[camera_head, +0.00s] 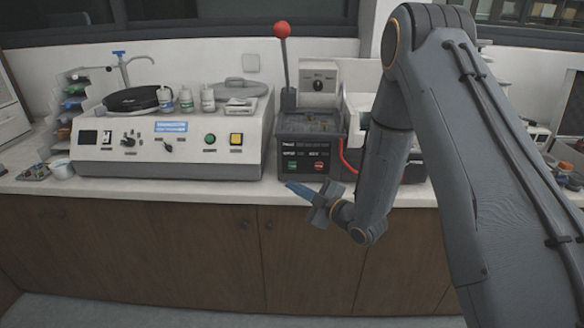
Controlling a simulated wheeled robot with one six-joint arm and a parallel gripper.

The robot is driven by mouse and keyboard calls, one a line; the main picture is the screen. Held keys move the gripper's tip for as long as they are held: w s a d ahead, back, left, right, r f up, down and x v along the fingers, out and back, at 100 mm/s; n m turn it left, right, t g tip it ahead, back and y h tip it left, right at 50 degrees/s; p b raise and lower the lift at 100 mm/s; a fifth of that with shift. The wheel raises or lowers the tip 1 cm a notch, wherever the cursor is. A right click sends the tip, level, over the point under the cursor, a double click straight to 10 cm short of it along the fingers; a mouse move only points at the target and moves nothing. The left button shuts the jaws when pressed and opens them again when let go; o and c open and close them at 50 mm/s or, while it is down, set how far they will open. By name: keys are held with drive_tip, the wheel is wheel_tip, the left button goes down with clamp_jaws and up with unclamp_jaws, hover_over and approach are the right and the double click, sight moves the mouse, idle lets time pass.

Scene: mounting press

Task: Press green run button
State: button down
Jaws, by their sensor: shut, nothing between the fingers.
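The mounting press (309,123) is a dark box on the counter with a red-ball lever. Its black front panel has a small green button (291,165) at the lower left and a red button (319,165) to the right of it. My gripper (290,186) is shut and empty. Its bluish fingers point left and appear in the picture just below the green button, in front of the counter's edge. How far the tips are from the panel is hard to tell. The green button is not covered.
Left of the press stands a cream grinder-polisher (180,140) with its own green button (210,139) and a yellow one; bottles stand on top. The lever (284,60) rises above the press. A red hose (346,160) runs at its right. My arm hides part of the right side.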

drive_tip(key=w+b, duration=0.2)
drive_tip(key=w, duration=0.4)
drive_tip(key=shift+w+d+f, duration=0.1)
drive_tip(key=shift+w+d, duration=0.05)
drive_tip(key=shift+w, duration=0.6)
drive_tip(key=shift+w+b, duration=0.1)
drive_tip(key=shift+b, duration=0.25)
idle(1.1)
drive_tip(key=shift+w, duration=0.3)
drive_tip(key=shift+w+b, duration=0.35)
drive_tip(key=shift+b, duration=0.05)
idle(0.7)
drive_tip(key=shift+s, duration=0.8)
drive_tip(key=shift+s+p, duration=0.1)
drive_tip(key=shift+p, duration=0.2)
drive_tip(key=shift+s+p, duration=0.7)
drive_tip(key=shift+s, duration=1.7)
